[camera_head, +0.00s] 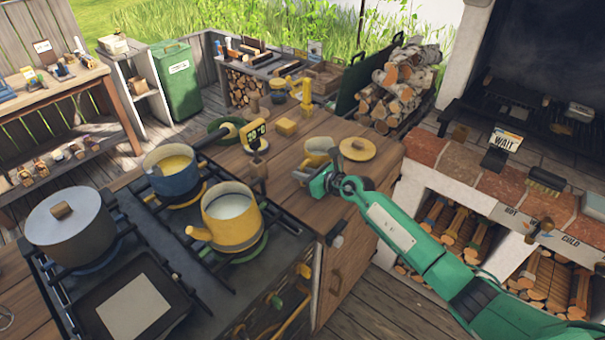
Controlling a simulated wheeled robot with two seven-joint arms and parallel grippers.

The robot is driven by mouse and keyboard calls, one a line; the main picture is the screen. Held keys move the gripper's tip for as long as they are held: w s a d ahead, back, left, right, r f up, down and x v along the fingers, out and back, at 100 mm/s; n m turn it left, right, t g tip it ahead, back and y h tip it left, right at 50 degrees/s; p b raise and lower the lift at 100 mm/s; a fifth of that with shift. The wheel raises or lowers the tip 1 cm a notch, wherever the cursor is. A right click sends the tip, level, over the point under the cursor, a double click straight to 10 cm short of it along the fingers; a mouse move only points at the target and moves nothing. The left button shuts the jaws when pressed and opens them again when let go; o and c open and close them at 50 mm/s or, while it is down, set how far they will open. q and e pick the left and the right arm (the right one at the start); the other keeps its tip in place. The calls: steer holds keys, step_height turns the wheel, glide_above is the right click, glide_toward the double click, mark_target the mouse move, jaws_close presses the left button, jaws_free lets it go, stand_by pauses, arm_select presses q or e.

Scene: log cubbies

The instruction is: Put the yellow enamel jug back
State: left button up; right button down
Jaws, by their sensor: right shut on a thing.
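A small yellow enamel jug (318,147) with a pale inside is upright at the wooden counter, left of a round yellow lid. My right gripper (303,177) is at the jug's near side, shut on it; the fingers and the grasped part are small and partly hidden, and I cannot tell whether the jug's base touches the counter. A larger yellow spouted pot (240,233) with white contents stands on the front right burner. My left gripper does not show.
The yellow lid (357,149) lies right of the jug. A blue pot (170,184), a grey lidded pot (78,243) and a square griddle (130,308) occupy the stove. A yellow-framed display (253,134) stands behind it. Brick ledge (480,172) at right.

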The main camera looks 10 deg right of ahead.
steer(key=shift+r, duration=0.1)
steer(key=c, duration=1.5)
jaws_free()
steer(key=shift+f, duration=0.2)
steer(key=shift+r, duration=0.25)
steer(key=shift+b+v, duration=0.9)
steer(key=shift+v, duration=5.1)
